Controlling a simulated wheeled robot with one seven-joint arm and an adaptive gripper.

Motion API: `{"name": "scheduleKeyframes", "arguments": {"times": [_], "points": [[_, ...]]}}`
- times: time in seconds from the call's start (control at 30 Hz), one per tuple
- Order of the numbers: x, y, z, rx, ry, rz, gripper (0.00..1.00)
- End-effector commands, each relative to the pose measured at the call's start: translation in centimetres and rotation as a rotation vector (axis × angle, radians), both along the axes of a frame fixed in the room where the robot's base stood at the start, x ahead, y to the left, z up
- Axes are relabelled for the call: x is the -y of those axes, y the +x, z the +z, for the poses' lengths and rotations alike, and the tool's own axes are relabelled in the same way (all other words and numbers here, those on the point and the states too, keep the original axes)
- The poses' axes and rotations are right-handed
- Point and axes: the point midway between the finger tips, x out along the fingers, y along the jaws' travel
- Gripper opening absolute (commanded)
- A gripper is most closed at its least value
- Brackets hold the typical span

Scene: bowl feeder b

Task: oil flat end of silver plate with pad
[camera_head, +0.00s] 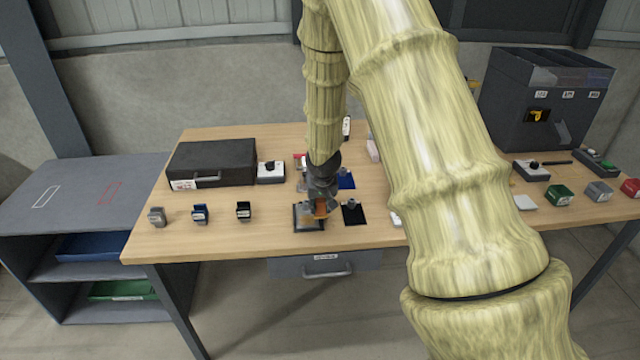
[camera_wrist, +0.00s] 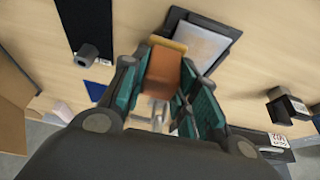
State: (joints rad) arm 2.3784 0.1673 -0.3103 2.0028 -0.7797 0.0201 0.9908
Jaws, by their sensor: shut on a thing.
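My gripper (camera_head: 320,196) is shut on an orange-brown block with a pale yellow edge, which appears to be the pad (camera_wrist: 163,72). The teal fingers (camera_wrist: 160,95) stand on either side of it in the wrist view. The silver plate (camera_wrist: 205,45) lies flat on a dark base (camera_wrist: 228,28) just beyond the pad. The pad's yellow edge overlaps the near side of the plate in that view; I cannot tell whether they touch. In the head view the gripper and pad hide part of the plate and its dark base (camera_head: 303,226).
A black mat (camera_head: 353,217) with a grey knob lies close to the right, and a blue mat (camera_head: 346,182) behind. A black case (camera_head: 212,160) lies at the back left. Bare wood (camera_head: 270,232) shows at front left.

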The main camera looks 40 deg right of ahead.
Motion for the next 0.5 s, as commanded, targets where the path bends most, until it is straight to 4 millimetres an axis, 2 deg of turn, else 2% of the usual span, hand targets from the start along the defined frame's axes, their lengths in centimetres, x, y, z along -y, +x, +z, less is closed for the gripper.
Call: {"name": "scheduleKeyframes", "arguments": {"times": [0.03,0.5], "points": [[-0.2,0.2,1.0,0.002,0.0,0.002,0.0],[-1.0,0.8,5.1,0.006,0.002,0.014,0.0]]}}
